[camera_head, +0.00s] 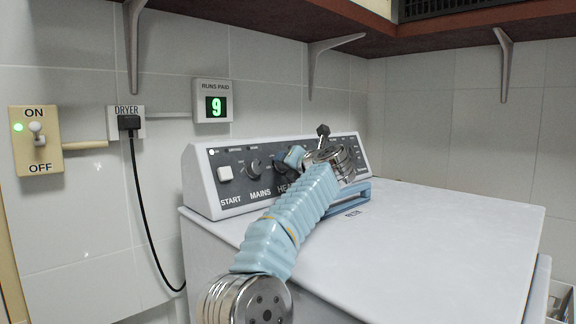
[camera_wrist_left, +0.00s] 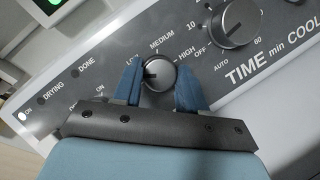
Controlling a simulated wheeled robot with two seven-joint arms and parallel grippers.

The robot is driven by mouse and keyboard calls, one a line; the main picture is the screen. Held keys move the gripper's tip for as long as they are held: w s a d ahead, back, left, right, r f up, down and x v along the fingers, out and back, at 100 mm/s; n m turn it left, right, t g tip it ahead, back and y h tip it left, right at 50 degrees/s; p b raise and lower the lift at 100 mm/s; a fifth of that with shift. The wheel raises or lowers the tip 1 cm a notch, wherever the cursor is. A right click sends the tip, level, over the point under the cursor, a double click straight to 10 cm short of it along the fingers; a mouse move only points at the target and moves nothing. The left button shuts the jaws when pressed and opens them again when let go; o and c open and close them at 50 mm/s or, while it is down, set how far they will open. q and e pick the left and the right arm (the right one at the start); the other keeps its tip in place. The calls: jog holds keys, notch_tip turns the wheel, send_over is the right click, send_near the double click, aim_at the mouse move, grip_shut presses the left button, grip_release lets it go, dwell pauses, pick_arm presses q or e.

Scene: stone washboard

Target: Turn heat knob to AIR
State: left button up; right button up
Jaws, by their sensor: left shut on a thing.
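The heat knob (camera_wrist_left: 159,74) is a round grey knob on the dryer's dark panel. LOW, MEDIUM and HIGH are printed around it. Its dark pointer mark faces left, below LOW, beside the left finger. The AIR label cannot be made out. My left gripper (camera_wrist_left: 159,88) is shut on the knob, with one blue finger on each side. In the head view my left gripper (camera_head: 292,159) is at the panel above the partly covered HEAT label, and the knob is mostly hidden. My right gripper is not in view.
The time knob (camera_wrist_left: 236,22) is close to the right. The mains knob (camera_head: 254,165) and white start button (camera_head: 225,173) are to the left. The dryer's flat top (camera_head: 440,240) is clear on the right. A shelf (camera_head: 440,38) overhangs. A switch (camera_head: 36,139) is on the wall.

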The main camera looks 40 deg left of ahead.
pick_arm(q)
jog(key=o, duration=1.1)
jog(key=shift+c, duration=0.2)
jog(key=shift+d, duration=0.1)
jog(key=b+v, duration=0.3)
jog(key=v, duration=1)
jog(key=shift+s+d, duration=0.1)
jog(key=shift+d, duration=0.25)
